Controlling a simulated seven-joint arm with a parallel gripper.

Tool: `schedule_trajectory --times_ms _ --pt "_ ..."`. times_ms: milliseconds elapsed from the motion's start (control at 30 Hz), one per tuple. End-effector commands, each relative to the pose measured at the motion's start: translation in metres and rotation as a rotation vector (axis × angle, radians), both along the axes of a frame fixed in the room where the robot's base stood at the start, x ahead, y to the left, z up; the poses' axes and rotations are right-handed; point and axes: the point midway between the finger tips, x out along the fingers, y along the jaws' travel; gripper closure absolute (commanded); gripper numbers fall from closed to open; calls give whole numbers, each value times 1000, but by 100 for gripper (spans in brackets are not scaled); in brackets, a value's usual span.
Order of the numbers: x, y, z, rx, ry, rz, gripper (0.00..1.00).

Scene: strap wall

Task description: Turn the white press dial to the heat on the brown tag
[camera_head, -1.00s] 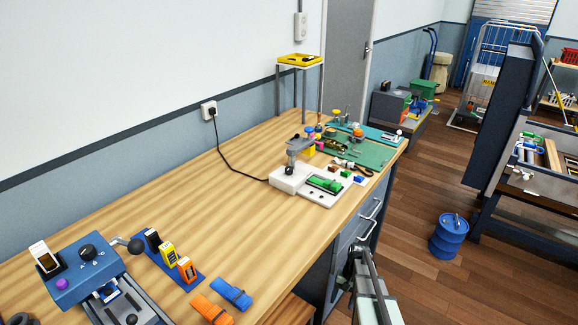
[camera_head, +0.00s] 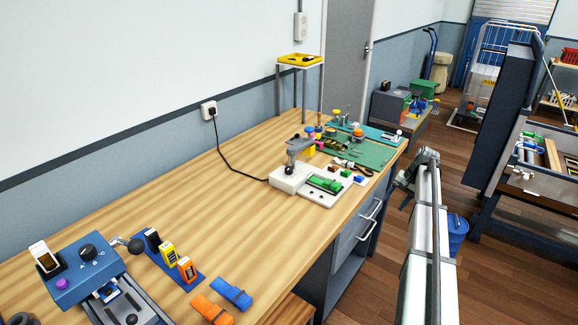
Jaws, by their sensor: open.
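The white press (camera_head: 288,178) stands on the wooden bench, with a grey upper part and a dark round part at its front. Its dial is too small to make out clearly. A white plate with a green piece (camera_head: 325,184) lies beside its base. I cannot pick out a brown tag or read any heat mark from here. My gripper (camera_head: 402,190) is small and partly hidden by my arm. It is open and empty, off the bench's right edge, to the right of the press and apart from it.
A blue machine with a black knob (camera_head: 87,251), a blue rack of tags (camera_head: 172,258) and orange and blue straps (camera_head: 232,292) sit at the near left. A green mat (camera_head: 372,153) with small parts lies behind the press.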

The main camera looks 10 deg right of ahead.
Motion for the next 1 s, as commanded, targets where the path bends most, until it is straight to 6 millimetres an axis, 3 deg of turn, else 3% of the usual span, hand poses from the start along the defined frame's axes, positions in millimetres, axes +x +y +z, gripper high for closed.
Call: schedule_trajectory --times_ms 100,233,467,667,1000 --pt "10 -10 26 -5 -12 -14 41" --pt "22 -8 51 -13 -15 -20 41" --pt "49 37 85 -50 12 -12 41" --pt "74 98 114 -98 43 1 41" --pt "110 244 185 -217 85 9 41"
